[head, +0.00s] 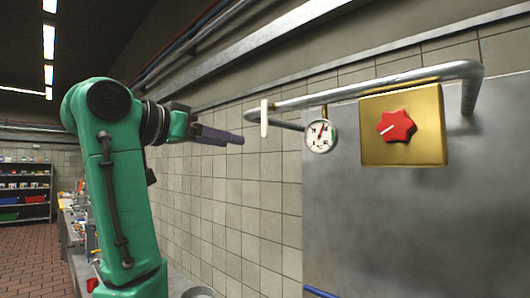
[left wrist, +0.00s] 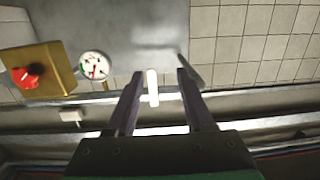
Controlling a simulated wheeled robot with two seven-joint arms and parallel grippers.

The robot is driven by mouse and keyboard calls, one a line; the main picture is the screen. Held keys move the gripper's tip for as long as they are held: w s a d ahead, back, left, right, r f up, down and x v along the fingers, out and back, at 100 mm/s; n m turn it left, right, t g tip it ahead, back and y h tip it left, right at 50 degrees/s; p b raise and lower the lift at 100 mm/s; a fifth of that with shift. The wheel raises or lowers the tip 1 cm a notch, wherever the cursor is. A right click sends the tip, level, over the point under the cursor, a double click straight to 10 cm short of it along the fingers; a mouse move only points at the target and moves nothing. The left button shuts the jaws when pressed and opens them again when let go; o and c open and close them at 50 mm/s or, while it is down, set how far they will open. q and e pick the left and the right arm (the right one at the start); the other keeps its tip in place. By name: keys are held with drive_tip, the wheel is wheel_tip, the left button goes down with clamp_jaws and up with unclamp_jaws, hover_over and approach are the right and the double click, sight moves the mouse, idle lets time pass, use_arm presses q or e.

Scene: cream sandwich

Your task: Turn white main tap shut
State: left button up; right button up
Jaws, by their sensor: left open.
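The white main tap (head: 264,118) is a slim white lever standing upright on the metal pipe, left of the gauge in the head view. In the left wrist view the white lever (left wrist: 152,88) appears between the two fingers, closer to the left one. My left gripper (head: 240,138) is open and empty, its dark purple fingers pointing right towards the tap. In the head view its tips are a short gap left of the lever and slightly lower. The fingers also show in the left wrist view (left wrist: 160,74). My right gripper is not in view.
A round gauge (head: 321,136) and a brass box (head: 430,145) with a red knob (head: 396,126) are right of the tap. A bent pipe (head: 380,84) runs above them. The tiled wall (head: 220,200) is close behind. Shelves (head: 25,190) stand far left.

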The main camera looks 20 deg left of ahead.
sight(263, 120)
use_arm(q)
drive_tip(key=s+r+h, duration=0.1)
drive_tip(key=s+r, duration=0.4)
drive_tip(key=shift+m+t, duration=0.3)
drive_tip(key=shift+m, duration=0.1)
drive_tip(key=p+x, duration=0.3)
drive_tip(key=x, duration=0.4)
drive_tip(key=p+x, duration=0.4)
drive_tip(key=x, duration=0.3)
drive_tip(key=shift+w+a+r, duration=0.15)
drive_tip(key=shift+r, duration=0.1)
drive_tip(key=shift+w, duration=0.25)
drive_tip(key=shift+w+f, duration=0.2)
drive_tip(key=shift+f, duration=0.05)
drive_tip(key=shift+s, duration=0.1)
clamp_jaws()
drive_tip(key=shift+r, duration=0.15)
